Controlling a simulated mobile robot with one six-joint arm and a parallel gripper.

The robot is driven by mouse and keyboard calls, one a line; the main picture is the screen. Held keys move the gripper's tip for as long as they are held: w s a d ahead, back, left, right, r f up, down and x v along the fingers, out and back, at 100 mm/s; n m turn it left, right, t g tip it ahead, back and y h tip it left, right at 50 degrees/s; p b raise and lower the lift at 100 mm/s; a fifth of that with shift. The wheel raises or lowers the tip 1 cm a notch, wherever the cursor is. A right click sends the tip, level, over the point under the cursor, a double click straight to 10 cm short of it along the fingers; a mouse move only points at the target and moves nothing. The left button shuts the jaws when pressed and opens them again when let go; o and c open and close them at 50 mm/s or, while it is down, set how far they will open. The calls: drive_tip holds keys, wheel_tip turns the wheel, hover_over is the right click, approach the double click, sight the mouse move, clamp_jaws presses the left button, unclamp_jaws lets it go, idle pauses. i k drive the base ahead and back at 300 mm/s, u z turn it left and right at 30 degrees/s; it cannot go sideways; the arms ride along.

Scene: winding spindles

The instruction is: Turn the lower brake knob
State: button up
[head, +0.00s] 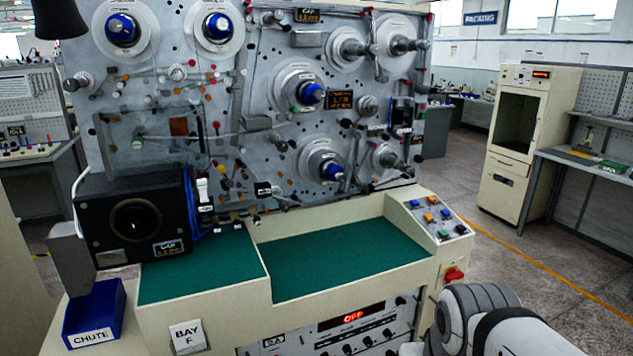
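The winding machine's upright grey panel (262,135) fills the middle of the head view. It carries several spindles with blue or grey hubs. The lowest blue hub (332,170) is at the panel's lower right. A grey hub (388,158) sits to its right, and a small grey knob (367,105) above it. A grey knob (76,82) sticks out at the left edge. No readable label marks which is the lower brake knob, so I cannot tell. My arm shows at the bottom right, apart from the panel; my gripper is not in view.
A green-topped desk (340,255) juts out below the panel. A sloped button box (432,215) and red switch (453,274) are at its right. A black box (135,220) and blue chute bin (95,310) stand left. Open floor lies right, before a cream cabinet (515,150).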

sight(340, 177)
drive_tip(key=u, duration=0.15)
drive_tip(key=i, duration=1)
drive_tip(key=u, duration=0.05)
